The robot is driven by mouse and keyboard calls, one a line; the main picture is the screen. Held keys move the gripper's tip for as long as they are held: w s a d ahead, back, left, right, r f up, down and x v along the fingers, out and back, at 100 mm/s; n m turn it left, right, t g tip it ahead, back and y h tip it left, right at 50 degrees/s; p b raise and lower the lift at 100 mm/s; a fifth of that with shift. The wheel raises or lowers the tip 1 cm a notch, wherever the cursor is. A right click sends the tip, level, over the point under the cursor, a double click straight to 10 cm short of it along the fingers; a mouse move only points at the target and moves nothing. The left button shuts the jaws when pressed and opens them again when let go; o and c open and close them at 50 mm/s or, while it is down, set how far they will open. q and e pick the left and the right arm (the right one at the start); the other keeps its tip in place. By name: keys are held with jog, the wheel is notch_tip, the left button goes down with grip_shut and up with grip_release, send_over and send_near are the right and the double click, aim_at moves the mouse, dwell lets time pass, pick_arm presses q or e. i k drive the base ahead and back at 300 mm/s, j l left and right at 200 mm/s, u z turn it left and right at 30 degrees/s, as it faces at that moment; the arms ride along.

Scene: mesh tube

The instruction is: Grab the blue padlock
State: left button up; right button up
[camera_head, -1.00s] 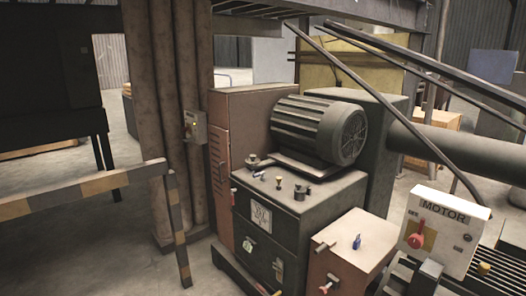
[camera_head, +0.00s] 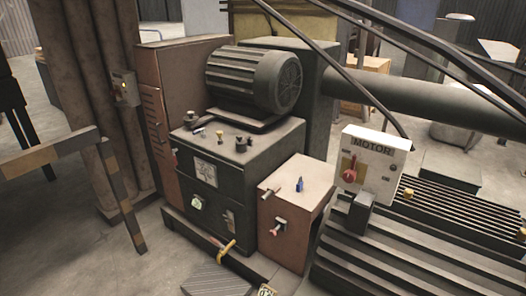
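A small blue padlock (camera_head: 299,184) stands on the top of a brownish box (camera_head: 293,201) at the front right side of the dark machine, seen in the head view. It looks upright, but it is too small to tell its shackle clearly. Nothing covers it. Neither of my grippers shows in the view.
A dark machine (camera_head: 236,168) with a ribbed motor (camera_head: 255,79) stands behind the box. A white MOTOR panel (camera_head: 371,161) with a red handle (camera_head: 350,171) is at right, above dark slatted steps (camera_head: 400,255). A striped barrier (camera_head: 119,190) is at left. Floor is open at lower left.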

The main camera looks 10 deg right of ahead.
aim_at(299, 186)
jog(key=i+j+z, duration=0.4)
jog(key=i+j, duration=0.55)
jog(key=i, duration=0.1)
